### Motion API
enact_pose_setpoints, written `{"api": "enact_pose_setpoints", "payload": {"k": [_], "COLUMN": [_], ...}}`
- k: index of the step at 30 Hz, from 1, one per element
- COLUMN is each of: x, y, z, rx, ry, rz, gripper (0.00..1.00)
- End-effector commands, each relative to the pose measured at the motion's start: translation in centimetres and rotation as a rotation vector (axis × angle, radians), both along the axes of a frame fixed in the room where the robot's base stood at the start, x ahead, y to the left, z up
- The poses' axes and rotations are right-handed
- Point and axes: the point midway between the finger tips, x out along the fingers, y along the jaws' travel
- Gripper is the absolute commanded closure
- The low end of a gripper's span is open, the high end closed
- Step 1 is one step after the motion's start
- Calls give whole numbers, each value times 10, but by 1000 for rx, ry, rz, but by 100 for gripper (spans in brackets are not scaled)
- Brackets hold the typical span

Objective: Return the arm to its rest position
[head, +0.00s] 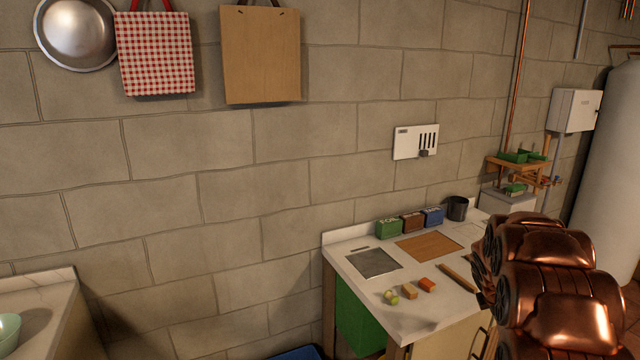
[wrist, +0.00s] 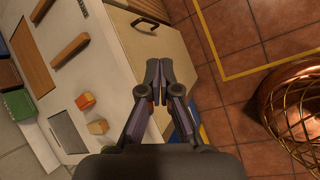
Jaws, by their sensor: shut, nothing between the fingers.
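My copper-coloured arm fills the lower right of the head view, in front of the right end of the counter. My gripper (wrist: 158,72) shows in the wrist view with its two dark fingers together and nothing between them. It hangs in front of the cabinet front below the counter (wrist: 113,85), apart from the items on top. In the head view the gripper's fingers are hidden behind my arm.
The counter (head: 402,313) holds small blocks (head: 427,284), a brown board (head: 428,247), a grey plate (head: 374,263), several small boxes (head: 389,228) and a dark cup (head: 457,208).

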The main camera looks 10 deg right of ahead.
Motion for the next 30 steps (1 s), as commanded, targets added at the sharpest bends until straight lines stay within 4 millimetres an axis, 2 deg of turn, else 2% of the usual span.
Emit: {"api": "enact_pose_setpoints", "payload": {"k": [3, 14, 23, 30], "x": [-19, -94, -174, -246], "y": [34, 136, 219, 280], "z": [21, 61, 80, 89], "rx": [59, 241, 371, 451], "ry": [-29, -86, -88, -64], "rz": [-110, -465, -757, -984], "gripper": [100, 100, 100, 100]}}
